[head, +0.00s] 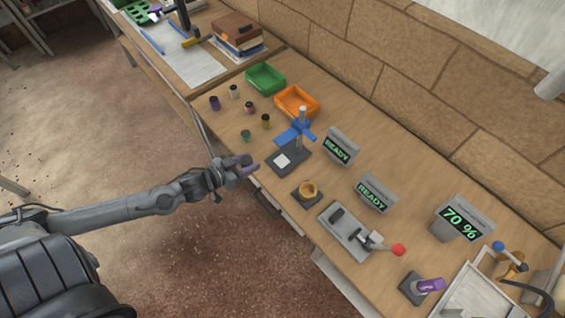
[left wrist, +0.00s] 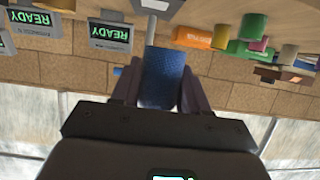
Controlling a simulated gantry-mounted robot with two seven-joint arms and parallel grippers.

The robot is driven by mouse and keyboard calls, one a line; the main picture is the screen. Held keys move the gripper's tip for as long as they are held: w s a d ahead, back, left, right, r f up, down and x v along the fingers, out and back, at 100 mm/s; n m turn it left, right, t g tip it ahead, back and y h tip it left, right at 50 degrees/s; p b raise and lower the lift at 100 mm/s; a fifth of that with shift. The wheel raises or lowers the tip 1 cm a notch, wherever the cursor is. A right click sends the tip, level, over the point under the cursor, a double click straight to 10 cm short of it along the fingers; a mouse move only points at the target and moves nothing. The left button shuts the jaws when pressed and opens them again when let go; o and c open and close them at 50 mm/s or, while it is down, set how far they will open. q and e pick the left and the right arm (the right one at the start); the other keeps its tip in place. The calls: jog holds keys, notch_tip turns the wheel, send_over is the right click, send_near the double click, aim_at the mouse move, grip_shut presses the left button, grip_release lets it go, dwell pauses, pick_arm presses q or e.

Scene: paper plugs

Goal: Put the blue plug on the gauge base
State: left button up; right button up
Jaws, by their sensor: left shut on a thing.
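My left gripper (head: 246,166) is off the front edge of the bench, left of a gauge with a blue cross-shaped handle (head: 296,132). Its dark base (head: 276,166) with a white square top seems to be the gauge base. In the left wrist view, the two fingers of my left gripper (left wrist: 160,90) are shut on the blue plug (left wrist: 164,72), a blue textured cylinder, one on each side. The plug is hidden or too small to make out in the head view. The gripper is apart from the gauge. My right gripper is not in view.
Several small coloured plugs (head: 249,107) stand left of the gauge. Green (head: 265,78) and orange (head: 297,101) trays lie behind them. A tan ring on a dark block (head: 306,193), READY displays (head: 341,148) and a red-knobbed lever device (head: 347,230) stand to the right.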

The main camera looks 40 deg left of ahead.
pick_arm(q)
jog(key=s+d+f, duration=0.1)
jog(key=s+f, duration=0.2)
jog(key=s, duration=0.2)
jog(key=b, duration=0.2)
send_over(282, 161)
jog(key=shift+s+f, duration=0.1)
jog(key=shift+f, duration=1.9)
jog(key=shift+f, duration=0.2)
jog(key=o, duration=1)
jog(key=shift+o, duration=0.2)
jog(key=shift+r, duration=0.1)
